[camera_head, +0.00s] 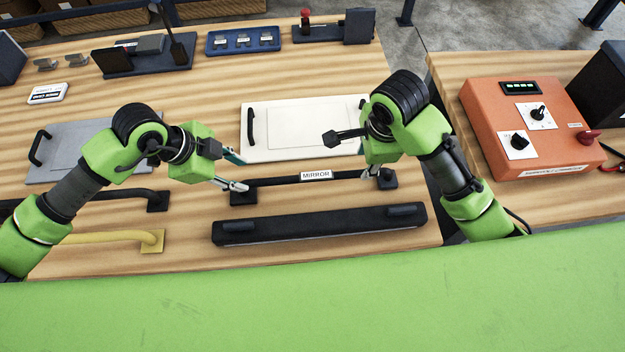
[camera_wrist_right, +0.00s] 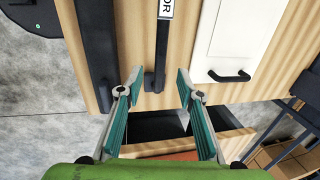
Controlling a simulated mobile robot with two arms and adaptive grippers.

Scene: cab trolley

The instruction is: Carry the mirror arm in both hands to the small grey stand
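The mirror arm (camera_head: 275,182) is a dark bar with a white MIRROR label and a dark foot at each end, lying on the wooden bench. My left gripper (camera_head: 236,172) is open and empty at its left end. My right gripper (camera_head: 372,172) is at its right end, partly hidden by its own wrist in the head view. In the right wrist view, the open fingers of my right gripper (camera_wrist_right: 158,79) lie either side of the end of the mirror arm (camera_wrist_right: 160,50), with gaps showing. I cannot tell for sure which item is the small grey stand.
A thick black bar (camera_head: 320,227) lies in front of the mirror arm, and a white panel (camera_head: 290,115) lies behind it. A grey panel (camera_head: 75,135) and a yellow handle (camera_head: 110,238) are at left. An orange control box (camera_head: 490,110) stands on the right bench, across a gap.

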